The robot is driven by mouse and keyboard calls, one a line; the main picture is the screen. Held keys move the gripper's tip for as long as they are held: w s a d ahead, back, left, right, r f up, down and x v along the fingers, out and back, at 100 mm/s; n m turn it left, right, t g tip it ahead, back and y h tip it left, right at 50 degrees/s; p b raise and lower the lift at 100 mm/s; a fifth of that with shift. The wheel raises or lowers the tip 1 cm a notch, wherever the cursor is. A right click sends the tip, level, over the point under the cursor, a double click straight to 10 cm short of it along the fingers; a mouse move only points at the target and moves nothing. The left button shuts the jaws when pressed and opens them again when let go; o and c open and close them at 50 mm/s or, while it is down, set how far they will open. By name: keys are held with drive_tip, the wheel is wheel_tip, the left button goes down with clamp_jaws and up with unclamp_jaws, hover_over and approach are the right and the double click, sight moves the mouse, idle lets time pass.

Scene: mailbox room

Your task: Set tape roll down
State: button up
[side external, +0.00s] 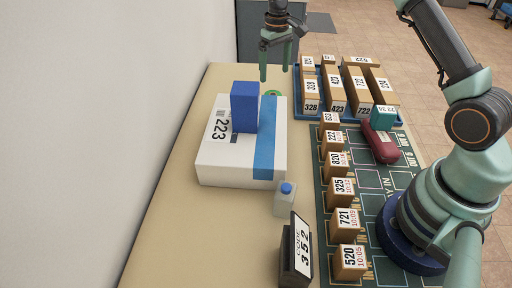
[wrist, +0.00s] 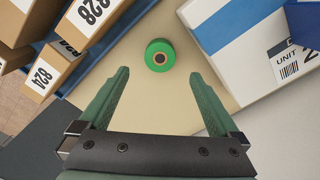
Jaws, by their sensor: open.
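The tape roll (wrist: 160,55) is green with a dark core and rests on the beige table. It lies ahead of my gripper's fingers in the wrist view, roughly centred between them and not touching them. In the side view the tape roll (side external: 273,93) shows as a small green patch behind the white box, partly hidden. My gripper (side external: 275,72) is open and empty above that far part of the table. Its two green fingers stand well apart in the wrist view (wrist: 160,95).
A white box (side external: 212,160) with a blue stripe and a blue block (side external: 244,106) on it stands near the roll. A blue tray (side external: 300,112) of numbered boxes is on its other side. A small bottle (side external: 285,199) and a code sign (side external: 297,252) stand nearer.

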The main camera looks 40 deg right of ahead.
drive_tip(key=s+a+r+t, duration=0.1)
drive_tip(key=s+a+r, duration=0.1)
drive_tip(key=s+r, duration=0.45)
drive_tip(key=s+a+r+t, duration=0.2)
drive_tip(key=s+r, duration=0.1)
drive_tip(key=r, duration=0.6)
drive_tip(key=s+a+t, duration=0.1)
drive_tip(key=s, duration=0.6)
drive_tip(key=s+a+t, duration=0.1)
drive_tip(key=s+a, duration=0.1)
drive_tip(key=s, duration=0.6)
drive_tip(key=shift+s+a+f+t, duration=0.15)
drive_tip(key=shift+a+f+t, duration=0.05)
drive_tip(key=shift+a+t, duration=0.1)
